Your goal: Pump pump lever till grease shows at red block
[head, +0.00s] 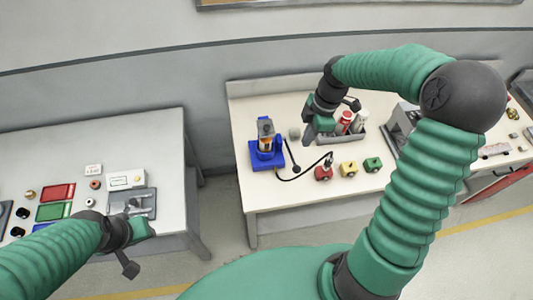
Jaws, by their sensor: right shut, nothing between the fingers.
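The grease pump (265,150) stands on the right-hand table, with a blue base and a grey and orange upper part. Its thin dark pump lever (290,155) appears to slant down to a black knob on its right side. A black hose (300,178) curves from the pump to the red block (323,173). Any grease on the block is too small to tell. My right gripper (309,132) is shut and empty, up and right of the lever, seemingly apart from it. My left gripper (137,238) hangs at the left table's front edge; its fingers are unclear.
Yellow (348,169) and green (372,164) blocks stand right of the red one. The left table holds red and green trays (54,211) and a grey fixture. A floor gap separates the tables.

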